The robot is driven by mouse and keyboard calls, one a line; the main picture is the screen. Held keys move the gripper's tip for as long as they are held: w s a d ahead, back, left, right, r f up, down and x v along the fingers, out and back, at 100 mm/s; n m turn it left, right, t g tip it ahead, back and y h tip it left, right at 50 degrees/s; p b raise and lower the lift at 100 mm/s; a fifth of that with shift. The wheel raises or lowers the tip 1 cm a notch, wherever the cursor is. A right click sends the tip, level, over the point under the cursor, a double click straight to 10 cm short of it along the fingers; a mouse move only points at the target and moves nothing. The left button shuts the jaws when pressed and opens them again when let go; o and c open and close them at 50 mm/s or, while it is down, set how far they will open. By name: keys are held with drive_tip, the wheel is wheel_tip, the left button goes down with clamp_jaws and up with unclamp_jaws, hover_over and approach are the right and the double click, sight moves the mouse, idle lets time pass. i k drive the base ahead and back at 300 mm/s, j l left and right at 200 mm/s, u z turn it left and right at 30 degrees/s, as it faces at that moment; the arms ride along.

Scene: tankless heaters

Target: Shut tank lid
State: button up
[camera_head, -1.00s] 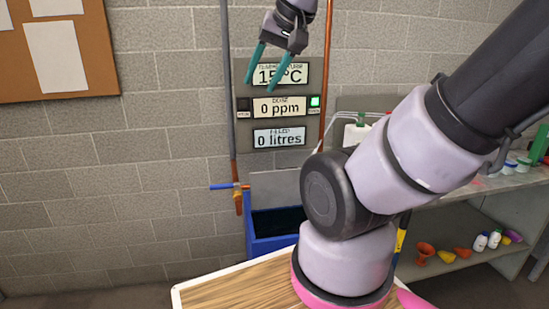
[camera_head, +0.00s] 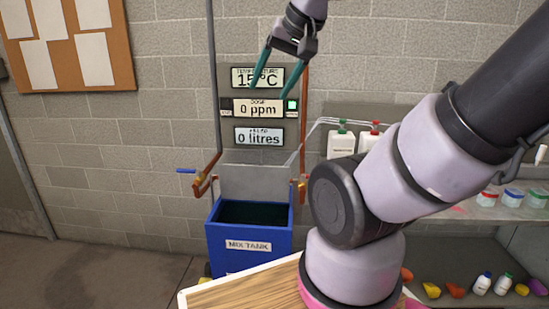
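The blue mix tank (camera_head: 248,258) stands on the floor against the wall, labelled MIX TANK. Its top is open and the inside looks dark. A grey flat panel (camera_head: 255,182), apparently the tank's lid, stands upright at the back rim against the wall. My gripper (camera_head: 268,92) is raised high above the tank, in front of the display panel. Its two teal fingers are apart with nothing between them. It appears well clear of the lid. My arm hides part of the area right of the tank.
Pipes with a blue-handled valve (camera_head: 187,171) and an orange valve (camera_head: 300,183) flank the lid. A wooden board (camera_head: 240,294) lies in front of the tank. White bottles (camera_head: 341,143) and jars stand on the shelf at right. Floor at left is clear.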

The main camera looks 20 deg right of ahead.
sight(249, 181)
drive_tip(key=k+l, duration=0.2)
drive_tip(key=l, duration=0.15)
drive_tip(key=k+l, duration=0.15)
drive_tip(key=l, duration=0.2)
drive_tip(key=k+l, duration=0.4)
drive_tip(key=l, duration=0.25)
drive_tip(key=i+l+u, duration=0.1)
drive_tip(key=i, duration=0.3)
drive_tip(key=i+l+u, duration=0.1)
drive_tip(key=i, duration=0.3)
drive_tip(key=l, duration=0.1)
